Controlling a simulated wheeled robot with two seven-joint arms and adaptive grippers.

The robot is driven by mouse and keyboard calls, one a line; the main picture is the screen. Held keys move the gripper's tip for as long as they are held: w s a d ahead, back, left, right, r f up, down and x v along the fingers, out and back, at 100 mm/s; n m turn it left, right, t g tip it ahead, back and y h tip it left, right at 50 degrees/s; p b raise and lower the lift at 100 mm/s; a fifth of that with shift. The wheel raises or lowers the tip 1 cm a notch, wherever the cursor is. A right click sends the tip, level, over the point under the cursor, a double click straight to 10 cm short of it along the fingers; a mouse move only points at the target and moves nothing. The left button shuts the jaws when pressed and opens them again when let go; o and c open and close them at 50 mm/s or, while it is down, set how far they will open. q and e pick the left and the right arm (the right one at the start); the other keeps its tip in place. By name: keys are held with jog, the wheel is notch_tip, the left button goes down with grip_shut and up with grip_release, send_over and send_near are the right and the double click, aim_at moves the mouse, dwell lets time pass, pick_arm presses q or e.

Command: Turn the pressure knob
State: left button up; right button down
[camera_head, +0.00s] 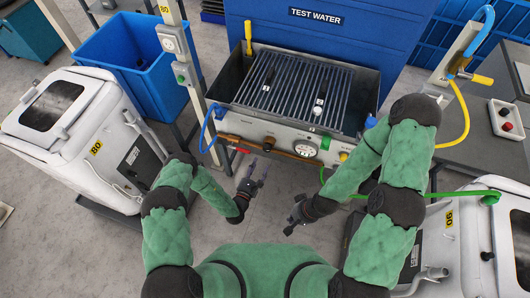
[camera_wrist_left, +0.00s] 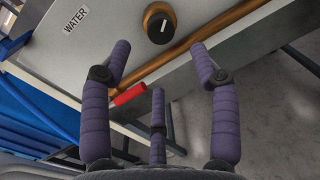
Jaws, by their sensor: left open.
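The knob is a round black knob with a white mark and an orange-brown ring (camera_wrist_left: 160,23); in the left wrist view it sits on the grey front panel at the top. In the head view it shows small on the bench front (camera_head: 268,143), left of a round white gauge (camera_head: 305,148). My left gripper (camera_head: 258,168) is open and empty, below the panel. In the left wrist view its fingertips (camera_wrist_left: 159,48) are spread below the knob, apart from it. My right gripper (camera_head: 293,214) appears open and empty, lower right over the floor.
A copper pipe (camera_wrist_left: 183,46) runs along the panel below the knob, with a red handle (camera_wrist_left: 130,94) beneath. A slatted rack (camera_head: 290,85) tops the bench. White machines (camera_head: 80,125) stand at both sides. Blue, yellow and green hoses (camera_head: 455,190) hang nearby.

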aim_at(266, 151)
pick_arm(q)
jog(key=b+x, duration=0.1)
jog(key=x, duration=0.7)
jog(key=shift+w+d, duration=0.15)
jog(key=shift+w, duration=0.1)
jog(key=c, duration=1.2)
